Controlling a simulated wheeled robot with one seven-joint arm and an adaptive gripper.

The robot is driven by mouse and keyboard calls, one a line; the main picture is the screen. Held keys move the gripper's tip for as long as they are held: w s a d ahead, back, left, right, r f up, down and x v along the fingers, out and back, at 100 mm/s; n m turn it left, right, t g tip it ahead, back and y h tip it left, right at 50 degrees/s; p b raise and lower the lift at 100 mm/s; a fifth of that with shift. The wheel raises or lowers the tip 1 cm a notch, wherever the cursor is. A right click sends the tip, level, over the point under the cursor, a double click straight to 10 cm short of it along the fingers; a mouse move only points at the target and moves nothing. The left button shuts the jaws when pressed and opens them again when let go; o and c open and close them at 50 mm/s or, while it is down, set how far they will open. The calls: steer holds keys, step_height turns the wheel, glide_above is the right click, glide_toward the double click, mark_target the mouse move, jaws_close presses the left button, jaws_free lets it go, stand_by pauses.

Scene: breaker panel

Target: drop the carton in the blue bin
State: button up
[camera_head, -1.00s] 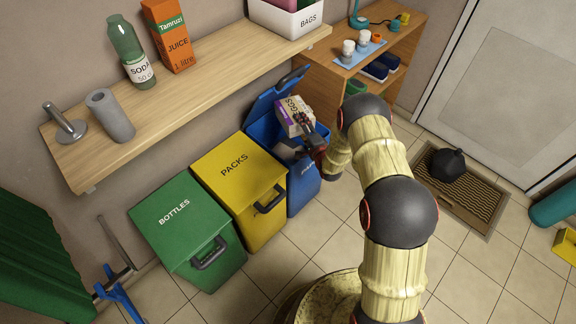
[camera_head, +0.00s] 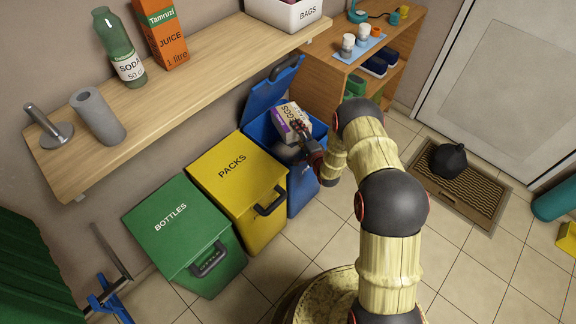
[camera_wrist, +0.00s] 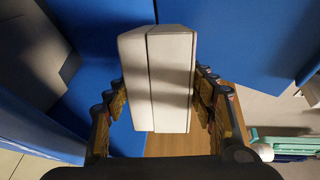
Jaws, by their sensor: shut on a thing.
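The carton (camera_head: 291,121), a small pale egg box with a purple patch, is held by my gripper (camera_head: 309,145) over the open mouth of the blue bin (camera_head: 302,191). In the wrist view the carton (camera_wrist: 158,80) appears as a pale block between both fingers, which press on its sides. The blue bin's raised lid (camera_head: 271,90) leans back toward the wall. Blue surfaces of the bin (camera_wrist: 100,75) fill much of the wrist view around the carton. My gripper hides part of the bin's opening, and dark-grey contents in it are hard to make out.
The closed yellow PACKS bin (camera_head: 230,170) and green BOTTLES bin (camera_head: 172,222) stand left of the blue bin. A wall shelf (camera_head: 190,85) above holds a bottle, a juice carton and a white box. A wooden shelf unit (camera_head: 325,75) stands behind right. Open floor lies at the front.

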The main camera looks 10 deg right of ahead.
steer(key=o, duration=1.3)
steer(key=shift+s+f, duration=0.25)
steer(key=v, duration=1.1)
steer(key=shift+s+d+r, duration=0.15)
steer(key=shift+s+r, duration=0.1)
steer(key=shift+r, duration=0.05)
